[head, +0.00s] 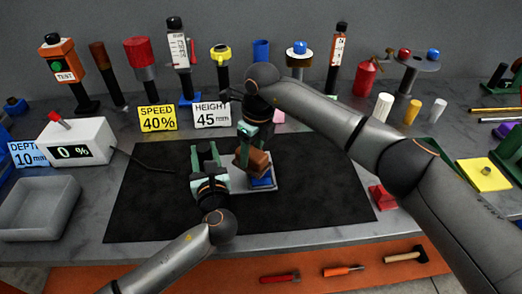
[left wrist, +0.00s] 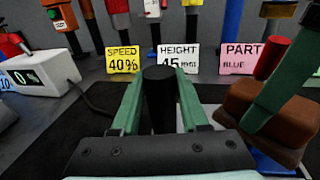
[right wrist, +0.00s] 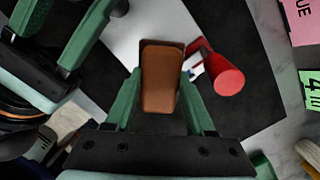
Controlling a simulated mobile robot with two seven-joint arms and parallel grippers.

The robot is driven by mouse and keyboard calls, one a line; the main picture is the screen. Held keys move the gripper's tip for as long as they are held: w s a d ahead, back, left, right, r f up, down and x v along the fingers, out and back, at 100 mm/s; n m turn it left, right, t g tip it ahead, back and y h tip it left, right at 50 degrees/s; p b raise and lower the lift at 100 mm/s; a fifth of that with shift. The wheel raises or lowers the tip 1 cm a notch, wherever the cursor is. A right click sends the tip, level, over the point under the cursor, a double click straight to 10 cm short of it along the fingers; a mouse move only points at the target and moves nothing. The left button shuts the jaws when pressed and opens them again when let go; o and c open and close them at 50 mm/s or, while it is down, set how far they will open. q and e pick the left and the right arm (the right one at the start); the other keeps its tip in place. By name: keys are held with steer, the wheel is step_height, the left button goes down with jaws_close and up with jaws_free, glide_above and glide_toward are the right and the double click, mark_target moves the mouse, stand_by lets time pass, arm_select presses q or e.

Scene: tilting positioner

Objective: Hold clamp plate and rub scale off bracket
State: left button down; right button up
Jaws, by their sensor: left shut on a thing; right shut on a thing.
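My left gripper (head: 206,148) is shut on a black upright post (left wrist: 160,100), which stands between its green fingers in the left wrist view. I cannot tell how the post joins the clamp plate. My right gripper (head: 246,140) is shut on a brown block (right wrist: 161,78). In the head view the block (head: 252,162) is tilted and sits right over the blue bracket (head: 262,183), hiding its top; I cannot tell whether they touch. A light grey plate (head: 232,207) lies under the bracket. Scale on the bracket cannot be made out.
A red cylinder (right wrist: 228,80) stands close beside the brown block. A display box reading 0% (head: 75,142) is at left, with signs SPEED 40% (head: 157,118) and HEIGHT 45 mm (head: 211,114) behind. Upright tools line the back. The black mat (head: 320,195) is clear at right.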

arm_select(q)
steer(key=shift+f, duration=0.1)
arm_select(e)
steer(key=shift+r, duration=4.05)
steer(key=shift+f, duration=0.2)
steer(key=shift+f, duration=3.65)
steer(key=shift+d+f, duration=0.2)
steer(key=shift+d, duration=0.15)
steer(key=shift+d+f, duration=0.1)
steer(key=shift+d, duration=1.6)
steer(key=a, duration=0.4)
steer(key=shift+r, duration=4.15)
